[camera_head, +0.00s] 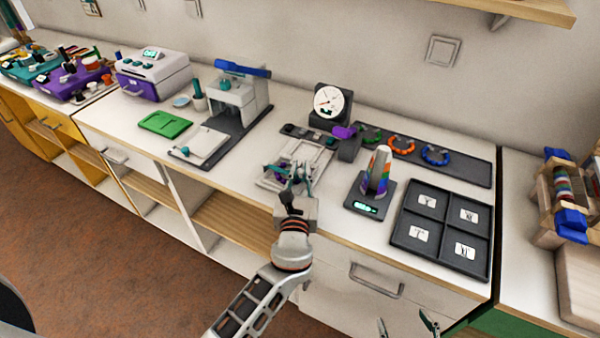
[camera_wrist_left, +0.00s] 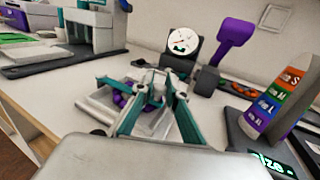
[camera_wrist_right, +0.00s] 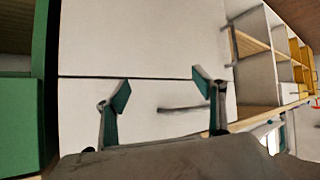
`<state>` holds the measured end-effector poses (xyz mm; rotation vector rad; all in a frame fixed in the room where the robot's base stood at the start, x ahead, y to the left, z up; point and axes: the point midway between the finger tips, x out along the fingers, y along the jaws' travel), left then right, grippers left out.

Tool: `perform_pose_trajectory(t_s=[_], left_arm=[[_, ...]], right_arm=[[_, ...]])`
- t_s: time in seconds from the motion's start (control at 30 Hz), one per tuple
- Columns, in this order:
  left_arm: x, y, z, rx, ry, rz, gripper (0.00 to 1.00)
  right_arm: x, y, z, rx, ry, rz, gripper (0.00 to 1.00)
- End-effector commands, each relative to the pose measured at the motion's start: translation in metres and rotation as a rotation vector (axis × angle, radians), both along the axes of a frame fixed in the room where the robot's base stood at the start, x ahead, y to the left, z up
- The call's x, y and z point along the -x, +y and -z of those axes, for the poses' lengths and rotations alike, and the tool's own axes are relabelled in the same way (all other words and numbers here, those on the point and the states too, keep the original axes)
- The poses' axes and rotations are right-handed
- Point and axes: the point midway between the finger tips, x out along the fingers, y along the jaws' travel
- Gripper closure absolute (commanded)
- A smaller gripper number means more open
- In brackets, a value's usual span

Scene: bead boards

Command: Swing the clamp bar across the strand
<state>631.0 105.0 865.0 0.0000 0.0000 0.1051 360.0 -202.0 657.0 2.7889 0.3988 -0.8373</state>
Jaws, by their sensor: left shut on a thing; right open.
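A light grey bead board (camera_head: 322,160) lies near the counter's front edge, and it also shows in the left wrist view (camera_wrist_left: 95,103). Purple beads of the strand (camera_wrist_left: 122,99) show on it beside my left fingers. My left gripper (camera_head: 299,172) is low over the board, its teal fingers (camera_wrist_left: 152,82) closed on a small part there, seemingly the clamp bar. The fingers hide most of that part, so its angle across the strand cannot be told. My right gripper (camera_wrist_right: 161,88) is open and empty, low before the cabinet fronts, away from the board.
Behind the board stand a round dial gauge (camera_head: 328,103) and a dark block with a purple handle (camera_head: 345,132). A green board (camera_head: 165,124) lies left.

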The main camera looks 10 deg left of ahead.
Motion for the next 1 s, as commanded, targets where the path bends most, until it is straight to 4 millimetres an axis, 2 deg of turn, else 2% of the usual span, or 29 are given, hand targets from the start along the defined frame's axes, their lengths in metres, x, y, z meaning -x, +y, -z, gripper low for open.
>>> perform_pose_trajectory(t_s=[0.4,0.43,0.47,0.83,1.0], left_arm=[[-0.002,0.0,-0.003,0.0,-0.005,-0.005,1.0],[-0.002,0.0,-0.003,0.0,-0.005,-0.005,0.79],[-0.002,0.0,-0.003,0.0,-0.005,-0.005,0.71],[-0.001,0.0,-0.003,0.001,-0.002,-0.005,0.71],[-0.001,0.0,-0.018,0.004,-0.003,-0.005,0.71]], right_arm=[[0.0,0.001,0.0,-0.002,-0.001,0.001,0.31],[0.0,0.001,0.0,-0.002,-0.001,0.001,0.31],[0.0,0.001,0.0,-0.002,-0.001,0.001,0.31],[0.0,-0.001,-0.001,0.002,-0.002,0.001,0.31],[0.0,0.0,-0.001,0.0,-0.001,0.001,0.31]])
